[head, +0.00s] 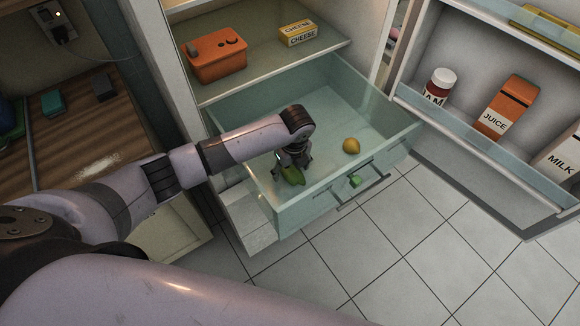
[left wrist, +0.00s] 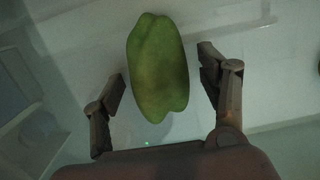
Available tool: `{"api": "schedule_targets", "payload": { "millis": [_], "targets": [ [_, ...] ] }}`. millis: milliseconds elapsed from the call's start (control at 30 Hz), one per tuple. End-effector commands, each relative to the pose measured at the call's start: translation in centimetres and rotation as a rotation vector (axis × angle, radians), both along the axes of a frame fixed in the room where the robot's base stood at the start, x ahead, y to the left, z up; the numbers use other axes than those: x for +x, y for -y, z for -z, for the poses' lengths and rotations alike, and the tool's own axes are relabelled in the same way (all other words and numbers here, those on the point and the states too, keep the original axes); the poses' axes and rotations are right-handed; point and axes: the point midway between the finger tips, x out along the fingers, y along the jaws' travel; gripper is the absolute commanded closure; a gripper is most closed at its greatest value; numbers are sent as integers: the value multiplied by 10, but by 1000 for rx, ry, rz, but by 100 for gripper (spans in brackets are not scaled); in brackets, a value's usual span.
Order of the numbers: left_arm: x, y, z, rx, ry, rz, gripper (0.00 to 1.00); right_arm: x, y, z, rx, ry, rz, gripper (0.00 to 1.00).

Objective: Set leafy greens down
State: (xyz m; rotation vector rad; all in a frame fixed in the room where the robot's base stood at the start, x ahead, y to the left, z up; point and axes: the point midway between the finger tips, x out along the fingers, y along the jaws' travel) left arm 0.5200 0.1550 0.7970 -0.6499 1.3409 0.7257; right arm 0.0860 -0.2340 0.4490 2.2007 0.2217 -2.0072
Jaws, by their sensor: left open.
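The leafy greens (head: 293,176) are a green, lobed, elongated bundle inside the pulled-out clear fridge drawer (head: 292,216), near its left front part. In the left wrist view the greens (left wrist: 157,68) lie on the pale drawer floor, just ahead of and between the fingertips. My left gripper (head: 293,159) reaches down into the drawer over them. In the left wrist view its fingers (left wrist: 162,75) are spread, with a gap on both sides of the greens. My right gripper is out of view.
A yellow-orange fruit (head: 351,146) lies in the drawer's right part. A small green object (head: 355,181) shows at the drawer front by the handle. An orange container (head: 216,56) and cheese box (head: 298,34) sit on the shelf above. The open door holds a juice carton (head: 507,106).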

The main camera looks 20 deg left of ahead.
Motion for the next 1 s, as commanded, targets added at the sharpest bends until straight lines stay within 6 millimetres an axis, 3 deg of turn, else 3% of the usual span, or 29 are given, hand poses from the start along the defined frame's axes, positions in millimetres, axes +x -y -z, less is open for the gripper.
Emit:
{"api": "schedule_targets", "payload": {
  "millis": [167,600,800,1000],
  "targets": [
    [0,2,-18,-2,4,1,32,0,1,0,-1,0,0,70],
    [-7,10,-104,-2,2,0,32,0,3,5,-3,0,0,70],
    [-9,11,-120,-1,1,-1,32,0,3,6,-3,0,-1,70],
    [-9,11,-122,-1,-1,-1,32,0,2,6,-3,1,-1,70]
  ]
}}
